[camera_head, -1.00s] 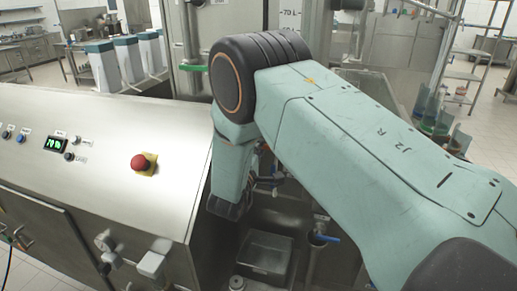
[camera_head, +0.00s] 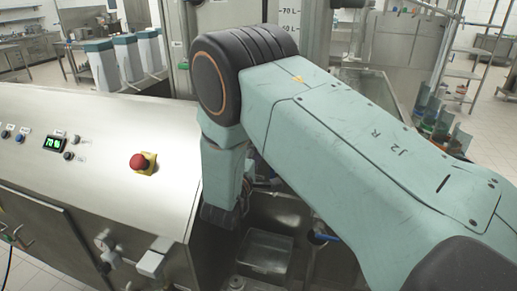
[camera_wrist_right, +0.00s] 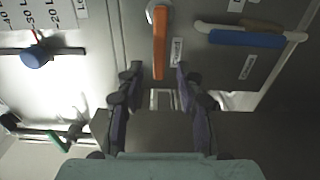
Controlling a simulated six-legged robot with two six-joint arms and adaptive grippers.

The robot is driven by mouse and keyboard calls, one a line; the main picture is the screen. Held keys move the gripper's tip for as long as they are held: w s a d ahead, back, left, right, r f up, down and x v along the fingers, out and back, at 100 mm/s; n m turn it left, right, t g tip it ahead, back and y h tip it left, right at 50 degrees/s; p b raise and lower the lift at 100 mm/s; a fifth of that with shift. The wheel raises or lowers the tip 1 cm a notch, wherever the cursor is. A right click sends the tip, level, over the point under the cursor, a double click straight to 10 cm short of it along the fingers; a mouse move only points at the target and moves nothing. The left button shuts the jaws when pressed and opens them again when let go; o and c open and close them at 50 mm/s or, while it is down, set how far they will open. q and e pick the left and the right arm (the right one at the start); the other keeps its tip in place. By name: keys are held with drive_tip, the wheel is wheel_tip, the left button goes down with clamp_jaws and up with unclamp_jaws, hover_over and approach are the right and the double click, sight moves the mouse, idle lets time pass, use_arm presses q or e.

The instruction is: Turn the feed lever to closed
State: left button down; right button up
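An orange lever (camera_wrist_right: 160,45) hangs from a round pivot on a steel panel at the top middle of the right wrist view. A small label stands beside it, too small to read; I take this as the feed lever. My right gripper (camera_wrist_right: 158,74) is open and empty, its fingertips to either side of the lever's lower end in the picture. Whether the lever is between the fingers or beyond them, I cannot tell. In the head view my right arm crosses the middle and hides the lever. My left gripper is not in view.
A blue handle on a pipe (camera_wrist_right: 245,38) is right of the lever, and a blue valve (camera_wrist_right: 35,57) is at left. A green handle (camera_wrist_right: 45,137) is lower left. In the head view a steel console with a red button (camera_head: 143,162) stands left of my arm.

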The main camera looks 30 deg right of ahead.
drive_tip(key=v, duration=0.5)
drive_tip(key=shift+d, duration=0.1)
idle(0.4)
